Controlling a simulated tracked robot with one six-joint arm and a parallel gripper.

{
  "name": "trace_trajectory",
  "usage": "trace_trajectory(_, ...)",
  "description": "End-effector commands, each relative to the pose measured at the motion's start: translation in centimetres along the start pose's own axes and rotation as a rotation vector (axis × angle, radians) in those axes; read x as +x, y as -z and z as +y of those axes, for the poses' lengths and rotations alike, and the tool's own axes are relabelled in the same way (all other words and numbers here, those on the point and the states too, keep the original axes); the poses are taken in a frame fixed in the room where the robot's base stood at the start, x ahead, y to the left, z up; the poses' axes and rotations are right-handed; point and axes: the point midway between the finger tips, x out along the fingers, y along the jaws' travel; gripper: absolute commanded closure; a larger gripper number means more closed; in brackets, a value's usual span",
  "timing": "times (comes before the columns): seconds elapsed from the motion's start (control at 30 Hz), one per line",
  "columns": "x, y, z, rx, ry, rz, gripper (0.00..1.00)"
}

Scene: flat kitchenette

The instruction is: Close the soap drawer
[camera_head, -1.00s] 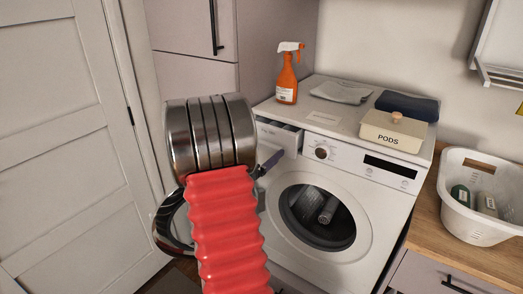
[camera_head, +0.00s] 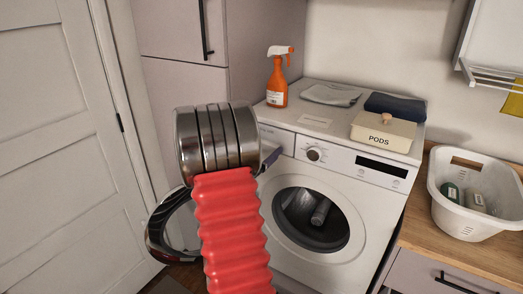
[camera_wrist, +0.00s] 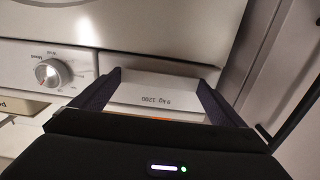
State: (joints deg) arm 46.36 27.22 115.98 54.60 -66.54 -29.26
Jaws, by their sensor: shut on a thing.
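The soap drawer (camera_head: 277,137) is at the upper left of the white washing machine (camera_head: 358,207), left of the dial. My gripper (camera_head: 269,160) is at the drawer, mostly hidden behind my arm in the head view. In the wrist view, its two dark fingers lie on either side of the drawer front (camera_wrist: 158,98), marked "9 kg 1200", and are shut on it. The dial (camera_wrist: 54,73) shows to the left there. A small remaining gap cannot be ruled out.
On the washer top stand an orange spray bottle (camera_head: 277,84), a grey cloth (camera_head: 331,94), a dark folded cloth (camera_head: 395,104) and a PODS box (camera_head: 382,132). A white basket (camera_head: 465,222) sits on the wooden counter at right. A tall cabinet (camera_head: 185,95) and a door (camera_head: 60,150) are left.

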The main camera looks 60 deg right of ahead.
Motion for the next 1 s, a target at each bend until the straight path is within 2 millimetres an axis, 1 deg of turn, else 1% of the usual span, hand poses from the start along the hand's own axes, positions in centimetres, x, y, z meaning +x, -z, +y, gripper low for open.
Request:
trace_trajectory(0.17, 0.2, 0.1, -0.1, 0.001, 0.000, 0.000, 0.46)
trace_trajectory(0.2, 0.2, 0.1, -0.1, 0.001, 0.001, 0.001, 0.03)
trace_trajectory(0.23, 0.2, 0.1, -0.1, 0.001, 0.001, 0.001, 0.01)
trace_trajectory(0.27, 0.2, 0.1, -0.1, 0.001, 0.001, 0.001, 0.00)
trace_trajectory(0.53, -0.1, 0.1, -0.2, 0.001, 0.003, 0.000, 0.00)
trace_trajectory(0.67, -0.9, 0.1, -0.3, 0.001, 0.004, 0.000, 0.00)
trace_trajectory(0.77, -2.0, 0.1, -0.3, 0.001, 0.006, 0.000, 0.00)
trace_trajectory(0.87, -3.5, 0.1, -0.3, 0.001, 0.006, 0.000, 0.00)
trace_trajectory(1.0, -6.1, 0.1, -0.3, 0.001, 0.007, 0.000, 0.00)
